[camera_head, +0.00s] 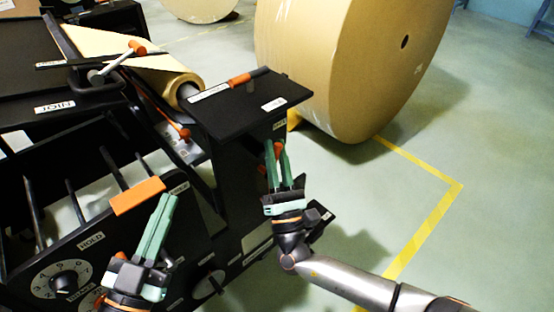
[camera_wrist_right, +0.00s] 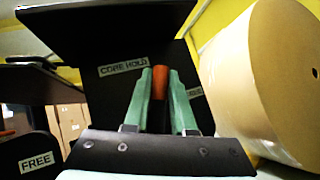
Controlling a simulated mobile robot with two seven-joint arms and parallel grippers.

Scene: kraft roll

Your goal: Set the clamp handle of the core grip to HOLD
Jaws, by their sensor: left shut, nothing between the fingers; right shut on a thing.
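The clamp handle (camera_wrist_right: 158,84) is orange-red and stands roughly upright in the right wrist view. My right gripper (camera_wrist_right: 159,78) is shut on it, with one green finger on each side. In the head view the handle (camera_head: 279,152) shows between the fingers of my right gripper (camera_head: 276,150), below a black plate. A CORE HOLD label (camera_wrist_right: 122,68) is left of the handle, and a partly hidden label (camera_wrist_right: 195,92) ending in "EE" is right of it. The handle's pivot is hidden. My left gripper (camera_head: 168,205) is shut and empty, beside an orange bar (camera_head: 138,196).
A black plate (camera_head: 245,104) overhangs the handle. A large kraft roll (camera_head: 350,60) stands behind on the floor. A smaller paper roll (camera_head: 170,85) lies on the machine at left. A dial (camera_head: 62,285) is at lower left. Floor at right is clear.

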